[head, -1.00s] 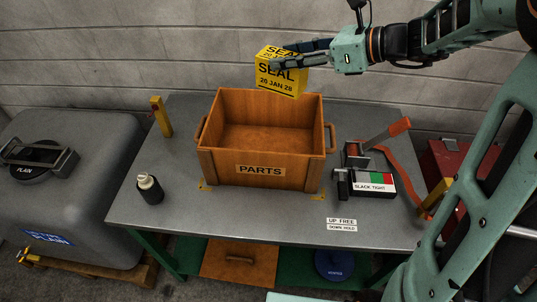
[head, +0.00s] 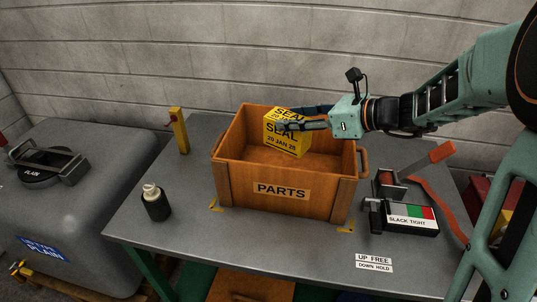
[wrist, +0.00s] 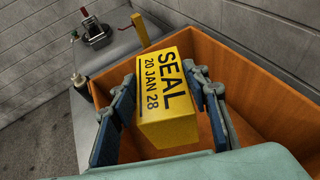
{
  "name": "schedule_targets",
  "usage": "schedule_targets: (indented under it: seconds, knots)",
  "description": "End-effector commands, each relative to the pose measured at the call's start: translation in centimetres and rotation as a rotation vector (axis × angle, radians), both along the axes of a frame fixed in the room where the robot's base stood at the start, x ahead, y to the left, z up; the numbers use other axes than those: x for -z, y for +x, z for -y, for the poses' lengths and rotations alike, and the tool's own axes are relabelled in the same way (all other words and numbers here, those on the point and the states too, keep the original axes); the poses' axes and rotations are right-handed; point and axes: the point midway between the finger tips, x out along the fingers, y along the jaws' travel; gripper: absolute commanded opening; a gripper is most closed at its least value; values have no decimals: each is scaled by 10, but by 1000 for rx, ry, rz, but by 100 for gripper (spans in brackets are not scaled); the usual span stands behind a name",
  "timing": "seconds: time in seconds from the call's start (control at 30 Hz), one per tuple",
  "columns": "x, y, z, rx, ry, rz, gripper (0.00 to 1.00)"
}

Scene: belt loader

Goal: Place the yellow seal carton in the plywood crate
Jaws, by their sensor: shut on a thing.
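The yellow seal carton (head: 286,137) is printed "SEAL 20 JAN 28". My gripper (head: 300,124) is shut on it, one finger on each side. The wrist view shows the carton (wrist: 164,97) between the two dark-padded fingers (wrist: 160,112), slightly tilted. The plywood crate (head: 240,196) stands on the grey table, open at the top and labelled "PARTS". In the head view the carton overlaps the crate's opening near the back wall. Its lower part appears at or below the rim level; the exact height above the crate floor is hard to tell. The visible crate floor is bare.
A dark bottle (head: 156,206) stands left of the crate, and a yellow post (head: 179,131) behind left. A block wall rises behind.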

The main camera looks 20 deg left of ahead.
Motion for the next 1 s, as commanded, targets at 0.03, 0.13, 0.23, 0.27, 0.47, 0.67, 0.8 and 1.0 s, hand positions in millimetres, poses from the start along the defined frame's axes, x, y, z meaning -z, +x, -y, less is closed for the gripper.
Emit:
schedule_targets:
  seconds: [0.03, 0.13, 0.23, 0.27, 0.47, 0.67, 0.8, 1.0]
  knots:
    - [8, 2, -15, -6, 1, 0, 16]
    - [20, 7, -38, -5, 1, 0, 16]
    - [40, 11, -55, -3, 0, -4, 16]
    - [45, 12, -59, -2, 0, -2, 16]
    - [65, 17, -78, 0, 1, 0, 16]
    - [76, 18, -86, -1, 1, 1, 16]
    - [98, 19, -88, 0, 0, -2, 16]
    - [107, 19, -88, 1, 1, 2, 16]
